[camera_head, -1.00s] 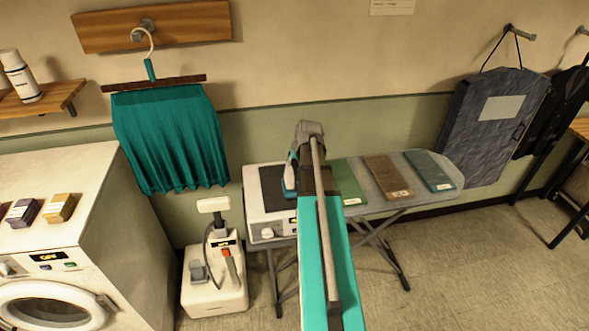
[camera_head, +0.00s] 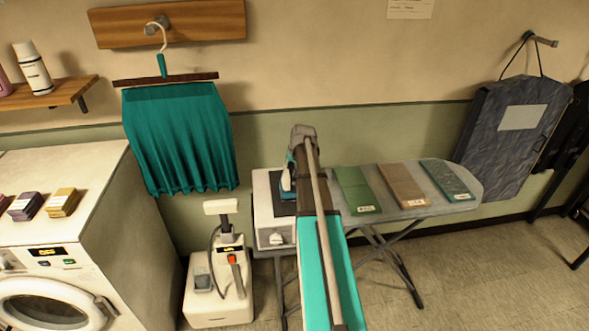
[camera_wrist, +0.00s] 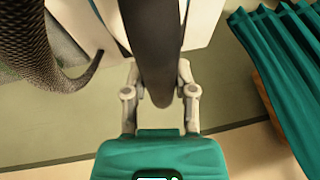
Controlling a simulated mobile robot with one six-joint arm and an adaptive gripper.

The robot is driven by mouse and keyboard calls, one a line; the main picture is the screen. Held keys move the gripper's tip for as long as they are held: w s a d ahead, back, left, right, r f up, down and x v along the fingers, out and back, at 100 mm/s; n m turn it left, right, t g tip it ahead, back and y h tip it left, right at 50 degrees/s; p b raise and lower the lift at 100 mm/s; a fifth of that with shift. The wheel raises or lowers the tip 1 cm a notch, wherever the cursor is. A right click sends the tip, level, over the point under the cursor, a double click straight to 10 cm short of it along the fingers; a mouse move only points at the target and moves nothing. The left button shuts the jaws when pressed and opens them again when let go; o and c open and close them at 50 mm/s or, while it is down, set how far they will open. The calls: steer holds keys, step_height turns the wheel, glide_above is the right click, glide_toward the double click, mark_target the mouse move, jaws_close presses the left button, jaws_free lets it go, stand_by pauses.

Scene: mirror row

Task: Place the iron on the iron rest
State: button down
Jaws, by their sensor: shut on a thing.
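My gripper (camera_wrist: 159,85) is shut on the iron's dark handle (camera_wrist: 153,45), which passes between its two fingers in the wrist view. In the head view the teal-and-white iron (camera_head: 287,182) shows just left of my arm, which hides much of it. The iron rest (camera_head: 263,212), a white box with a dark top pad, stands at the left end of the ironing board. The iron appears over the pad's right part; I cannot tell whether they touch. White casing behind the handle (camera_wrist: 204,20) shows in the wrist view.
The ironing board (camera_head: 466,180) carries a green (camera_head: 356,188), a brown (camera_head: 402,185) and a teal cloth (camera_head: 447,178). A white steamer-like unit (camera_head: 220,280) stands left of it. A teal skirt (camera_head: 180,140) hangs behind. A dark braided cord (camera_wrist: 30,45) curves beside the handle.

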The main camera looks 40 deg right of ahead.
mark_target(287, 177)
steer(key=shift+w+f, duration=0.35)
steer(key=shift+f, duration=0.05)
steer(key=shift+b+x, duration=0.85)
steer(key=shift+b, duration=0.1)
steer(key=shift+f+b, duration=1.2)
steer(key=shift+b, duration=0.05)
steer(key=shift+c, duration=2.1)
jaws_free()
steer(key=shift+r, duration=0.1)
steer(key=p+v, duration=1.1)
steer(key=v, duration=0.1)
steer(key=shift+a, duration=0.1)
